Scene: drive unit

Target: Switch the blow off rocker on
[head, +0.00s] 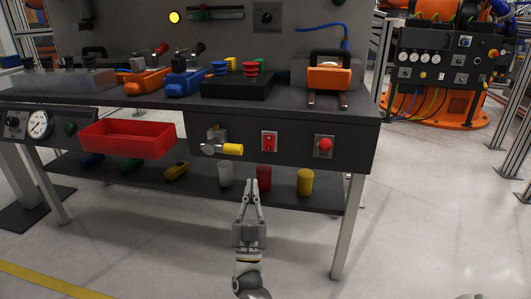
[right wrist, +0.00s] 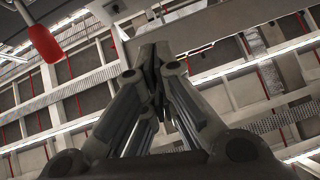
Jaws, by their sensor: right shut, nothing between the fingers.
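A red rocker switch (head: 268,141) is set in a light plate on the dark front panel of the workbench, between a yellow-handled valve and a red mushroom button. Its label and its position are too small to read. My right gripper (head: 249,183) is shut and empty, pointing up in front of the bench, below the rocker in the picture and apart from it. The right wrist view shows its closed fingertips (right wrist: 155,50) against the ceiling; the rocker cannot be made out there. My left gripper is not in view.
Beside the rocker are the yellow-handled valve (head: 230,149) and the red mushroom button (head: 323,146). A red bin (head: 127,138) juts out at the left. White, red and yellow cups (head: 305,182) stand on the lower shelf (head: 210,198). The floor in front is clear.

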